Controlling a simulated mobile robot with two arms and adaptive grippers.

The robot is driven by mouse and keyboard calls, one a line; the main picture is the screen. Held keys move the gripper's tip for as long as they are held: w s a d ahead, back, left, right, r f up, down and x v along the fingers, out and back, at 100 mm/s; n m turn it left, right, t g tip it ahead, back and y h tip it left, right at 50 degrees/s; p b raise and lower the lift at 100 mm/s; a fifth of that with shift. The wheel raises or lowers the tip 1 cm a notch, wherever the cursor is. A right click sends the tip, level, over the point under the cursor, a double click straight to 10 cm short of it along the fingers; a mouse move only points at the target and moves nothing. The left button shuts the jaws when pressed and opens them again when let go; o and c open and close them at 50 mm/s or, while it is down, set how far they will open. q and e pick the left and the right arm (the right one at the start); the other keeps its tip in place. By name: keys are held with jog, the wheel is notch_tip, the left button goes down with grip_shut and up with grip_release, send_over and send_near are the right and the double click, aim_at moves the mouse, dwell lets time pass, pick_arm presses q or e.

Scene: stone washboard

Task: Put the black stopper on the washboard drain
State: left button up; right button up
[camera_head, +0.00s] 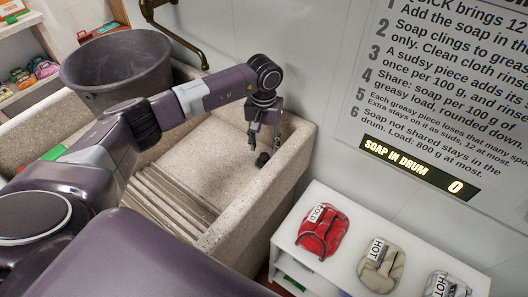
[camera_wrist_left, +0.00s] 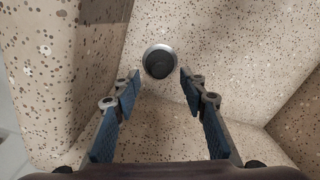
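The stone washboard basin (camera_head: 205,215) has a ribbed slope at its left and a flat floor. A small black round thing, which looks like the stopper (camera_head: 262,159), lies on the floor near the right wall. In the left wrist view the black stopper (camera_wrist_left: 158,64) shows as a dark disc inside a pale metal ring, which looks like the drain's rim. I cannot tell how firmly it sits. My left gripper (camera_head: 262,145) points down just above it. In the left wrist view its fingers (camera_wrist_left: 158,92) are apart with nothing between them. My right gripper is not in view.
A grey tub (camera_head: 118,68) stands at the basin's back left. A brass tap (camera_head: 178,38) is on the wall behind. A white shelf (camera_head: 345,268) with red and beige cloth bundles stands right of the basin. The basin walls rise close around the left gripper.

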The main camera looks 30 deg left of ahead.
aim_at(264, 156)
pick_arm(q)
notch_tip(264, 156, up, 8)
jog(key=b, duration=0.1)
jog(key=shift+r, duration=0.15)
dwell(0.4)
